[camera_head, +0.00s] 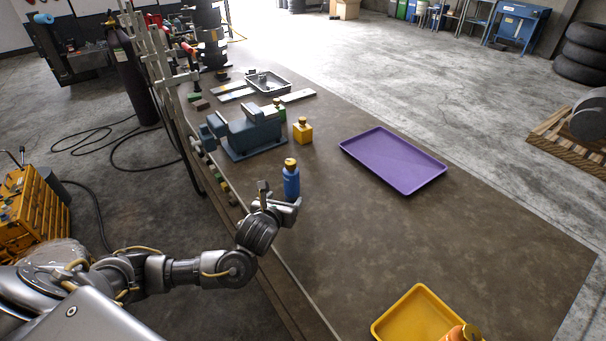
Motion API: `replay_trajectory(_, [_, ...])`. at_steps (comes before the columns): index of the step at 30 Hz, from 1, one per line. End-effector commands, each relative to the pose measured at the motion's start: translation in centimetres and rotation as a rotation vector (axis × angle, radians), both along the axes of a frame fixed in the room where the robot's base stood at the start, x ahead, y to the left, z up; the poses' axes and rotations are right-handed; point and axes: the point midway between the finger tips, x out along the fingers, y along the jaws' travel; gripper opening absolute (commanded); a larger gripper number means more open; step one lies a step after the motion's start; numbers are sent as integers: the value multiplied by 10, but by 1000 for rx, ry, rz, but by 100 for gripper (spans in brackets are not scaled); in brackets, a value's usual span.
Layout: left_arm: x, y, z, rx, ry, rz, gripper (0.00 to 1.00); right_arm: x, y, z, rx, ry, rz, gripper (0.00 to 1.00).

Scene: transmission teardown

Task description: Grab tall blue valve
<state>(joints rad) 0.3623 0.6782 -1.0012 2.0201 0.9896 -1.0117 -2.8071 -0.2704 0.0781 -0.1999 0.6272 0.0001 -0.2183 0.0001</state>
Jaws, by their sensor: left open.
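The tall blue valve (291,183) stands upright on the brown bench, a blue cylinder with a yellow top. My left gripper (279,193) is just in front of it and to its left. The gripper's fingers are open, one to the left of the valve and one in front at its lower right. The valve's lower end is partly hidden behind the gripper, and I cannot tell whether they touch. My right gripper does not show.
A purple tray (393,160) lies empty at the right. A yellow tray (418,315) with an orange item is at the near edge. A blue vise (245,133), a yellow block-shaped valve (302,131) and a metal tray (268,82) stand farther back. The bench between the trays is clear.

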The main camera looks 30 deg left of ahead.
Motion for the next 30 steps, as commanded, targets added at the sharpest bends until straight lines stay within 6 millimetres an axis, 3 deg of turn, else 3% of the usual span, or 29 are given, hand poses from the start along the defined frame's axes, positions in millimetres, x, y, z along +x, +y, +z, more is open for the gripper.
replay_trajectory(5, [5, -4, -1, 6, -1, -12, 70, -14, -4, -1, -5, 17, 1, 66])
replay_trajectory(13, [42, -2, -14, 7, -1, -16, 70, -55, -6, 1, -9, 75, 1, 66])
replay_trajectory(16, [52, 1, -19, 5, 0, -14, 70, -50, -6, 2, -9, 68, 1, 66])
replay_trajectory(23, [56, 3, -22, 2, 1, -14, 70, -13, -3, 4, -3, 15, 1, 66])
replay_trajectory(30, [81, 11, -26, 4, 3, -12, 70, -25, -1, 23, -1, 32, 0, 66])
